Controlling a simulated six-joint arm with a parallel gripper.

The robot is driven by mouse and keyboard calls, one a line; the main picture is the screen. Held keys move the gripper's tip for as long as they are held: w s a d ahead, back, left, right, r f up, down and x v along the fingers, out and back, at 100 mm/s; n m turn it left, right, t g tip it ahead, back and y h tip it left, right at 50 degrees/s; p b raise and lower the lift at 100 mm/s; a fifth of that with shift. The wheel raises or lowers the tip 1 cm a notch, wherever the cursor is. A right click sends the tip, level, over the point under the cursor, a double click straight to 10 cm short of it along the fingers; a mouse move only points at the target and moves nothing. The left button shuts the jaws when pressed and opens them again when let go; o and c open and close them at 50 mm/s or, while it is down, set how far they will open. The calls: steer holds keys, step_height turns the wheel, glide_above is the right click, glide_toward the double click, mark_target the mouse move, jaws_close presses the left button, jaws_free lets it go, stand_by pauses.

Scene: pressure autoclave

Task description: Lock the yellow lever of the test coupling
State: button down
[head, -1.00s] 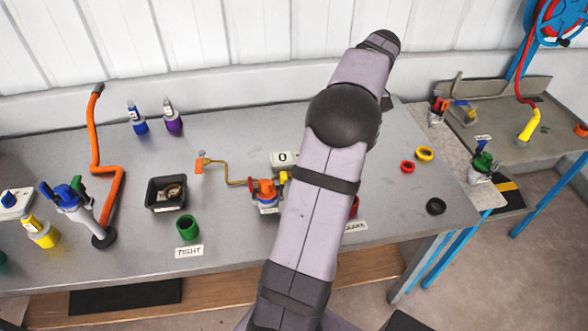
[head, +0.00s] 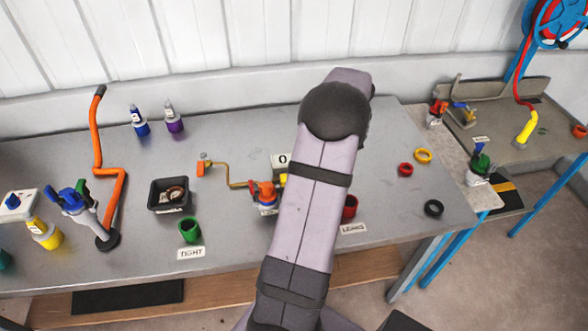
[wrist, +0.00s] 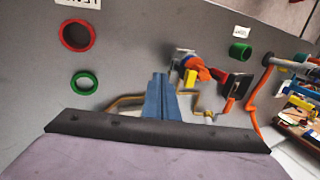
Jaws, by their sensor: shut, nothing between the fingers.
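The test coupling (head: 264,192) stands on the bench in the head view, with an orange body and a brass pipe running left. Its yellow lever (head: 283,180) is partly hidden by my arm there. In the wrist view the coupling's orange part (wrist: 203,68) and yellow lever (wrist: 190,77) show just right of my gripper. My gripper (wrist: 158,76) has its blue fingers together, with nothing between them. In the picture its tips are beside the lever and look apart from it; the height gap is unclear. The head view hides the gripper behind my arm.
A green cup (head: 189,229) by the TIGHT label and a red cup (head: 350,207) by the LEAKS label stand near the front edge. A black tray (head: 169,194) and an orange bent pipe (head: 107,195) are left. A green ring (wrist: 84,83) lies left of my gripper.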

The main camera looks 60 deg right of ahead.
steer(key=shift+w+a+f+p, duration=0.15)
steer(key=shift+w+a+p, duration=0.35)
steer(key=shift+w+a, duration=0.3)
steer(key=shift+w+a+f+p, duration=0.1)
steer(key=shift+w+a+p, duration=0.4)
steer(key=shift+w+a, duration=0.25)
steer(key=shift+w+a+r, duration=0.2)
steer(key=shift+w+a, duration=0.3)
steer(key=shift+a, duration=0.1)
steer(key=s+d+r+b, duration=0.2)
steer(key=s+d+r, duration=0.3)
steer(key=r, duration=0.4)
steer(key=shift+s+d+r, duration=0.2)
steer(key=shift+s+d, duration=0.15)
steer(key=shift+d, duration=0.05)
